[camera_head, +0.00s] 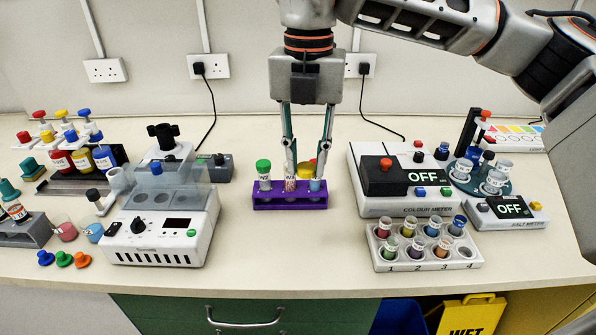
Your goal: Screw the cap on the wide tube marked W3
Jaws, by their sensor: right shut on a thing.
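A purple rack (290,202) stands mid-bench and holds three wide tubes. The left tube (264,184) wears a green cap (263,166). The middle tube (290,186) has reddish contents, and the right tube (315,186) has bluish contents. The tube labels are too small to read surely, so I cannot tell which is W3. My right gripper (306,169) points down over the rack's right half. Its fingertips are shut on a yellow cap (306,171), close to the tube tops. I cannot tell whether the cap touches a tube. My left gripper is out of view.
A white mixer (160,230) stands left of the rack. Loose caps (64,259) lie at the front left. The bench in front of the rack is clear.

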